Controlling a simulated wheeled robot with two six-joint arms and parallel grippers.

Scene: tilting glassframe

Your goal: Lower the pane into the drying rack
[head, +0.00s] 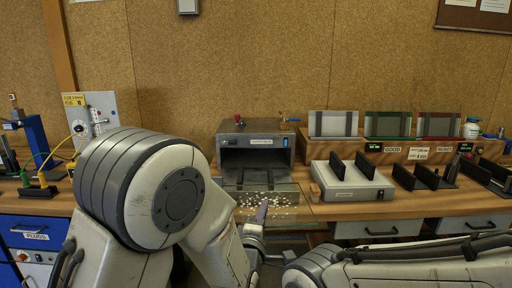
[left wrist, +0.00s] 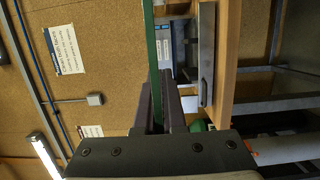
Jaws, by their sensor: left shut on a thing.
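The glass pane (head: 290,213) is clear with white specks and shows in front of the grey machine at the bench's front edge. My left gripper (head: 262,211) is shut on the pane. In the left wrist view the pane (left wrist: 151,45) appears edge-on as a thin green strip between the dark fingers (left wrist: 157,105). A black slotted rack (head: 425,177) stands on the bench at right, apart from the pane; another dark rack (head: 488,176) is at the right edge. I cannot tell which is the drying rack. My right arm crosses the lower right; its gripper does not show.
A grey machine (head: 255,145) with an open front stands behind the pane. A grey box with two black uprights (head: 352,182) stands right of it. Stands labelled GOOD (head: 392,149) and REJECT (head: 444,149) are behind. A blue press (head: 38,145) is at far left.

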